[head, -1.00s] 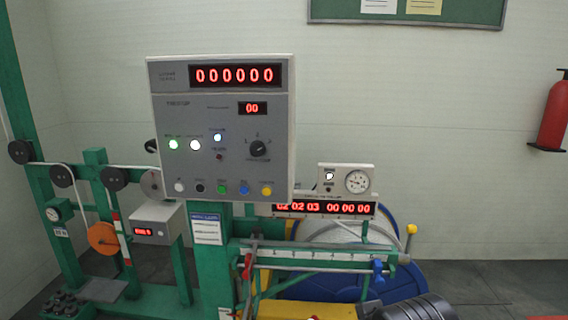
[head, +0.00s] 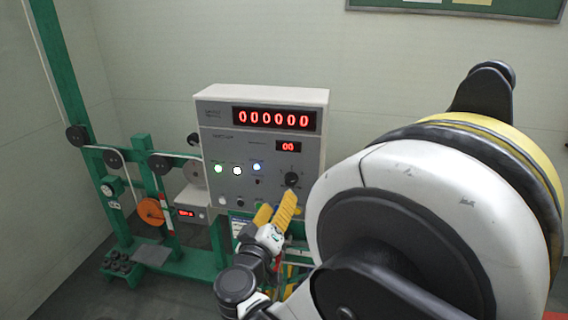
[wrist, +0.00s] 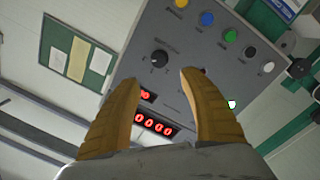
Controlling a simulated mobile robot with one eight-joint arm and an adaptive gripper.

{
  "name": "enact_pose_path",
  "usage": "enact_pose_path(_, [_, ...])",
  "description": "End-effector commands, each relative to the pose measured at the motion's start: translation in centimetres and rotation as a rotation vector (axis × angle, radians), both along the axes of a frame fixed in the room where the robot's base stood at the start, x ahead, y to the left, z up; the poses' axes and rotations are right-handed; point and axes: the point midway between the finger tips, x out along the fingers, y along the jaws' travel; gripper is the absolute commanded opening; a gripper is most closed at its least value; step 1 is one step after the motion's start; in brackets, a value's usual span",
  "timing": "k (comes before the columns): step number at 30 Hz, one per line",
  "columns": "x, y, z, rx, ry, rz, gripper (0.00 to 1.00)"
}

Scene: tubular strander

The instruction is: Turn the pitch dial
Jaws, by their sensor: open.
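The pitch dial is a black round knob (head: 291,180) on the right side of the grey control panel (head: 225,150). In the wrist view the dial (wrist: 159,58) shows upside down, just beyond and between the spread fingertips, with a light pointer mark on it. My gripper (head: 277,205) has yellow fingers and is in front of the panel, just below the dial in the head view. In the wrist view my gripper (wrist: 146,78) is open and empty. It looks apart from the dial; the exact gap is hard to tell.
A row of coloured buttons (wrist: 206,19) lies beside the dial on the panel. Red number displays (head: 277,119) and lit lamps (head: 237,170) are on the panel too. A green frame with an orange wheel (head: 150,210) stands at left. My arm hides the right side.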

Motion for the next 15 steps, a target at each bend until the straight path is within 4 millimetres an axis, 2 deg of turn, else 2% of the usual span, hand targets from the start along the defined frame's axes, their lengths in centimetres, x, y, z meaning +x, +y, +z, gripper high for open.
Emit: enact_pose_path(15, [8.5, -3.0, -0.1, 0.000, 0.002, -0.004, 0.51])
